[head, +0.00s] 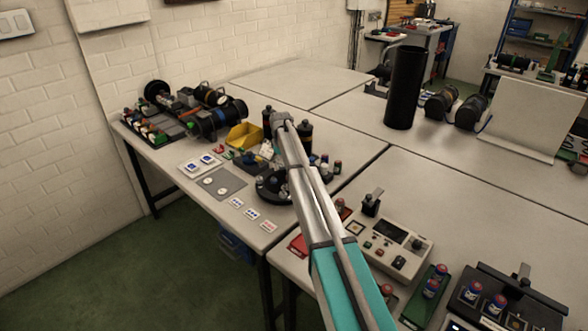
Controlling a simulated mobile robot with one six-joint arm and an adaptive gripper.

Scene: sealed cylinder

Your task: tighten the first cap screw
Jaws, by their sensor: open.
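My arm reaches from the lower right up to the middle of the left table, and its far end is at the yellow bin's right. My gripper cannot be made out; the arm and the clutter around its end hide it. A dark round fixture (272,196) with several small upright parts stands on the table, partly behind my arm. The first cap screw cannot be picked out at this size.
A yellow bin (244,135) and a parts tray (156,128) stand to the left. A grey mat (221,183) and small cards (252,214) lie in front. A control box (388,243) is right of my arm. A tall black cylinder (404,88) stands on the back table.

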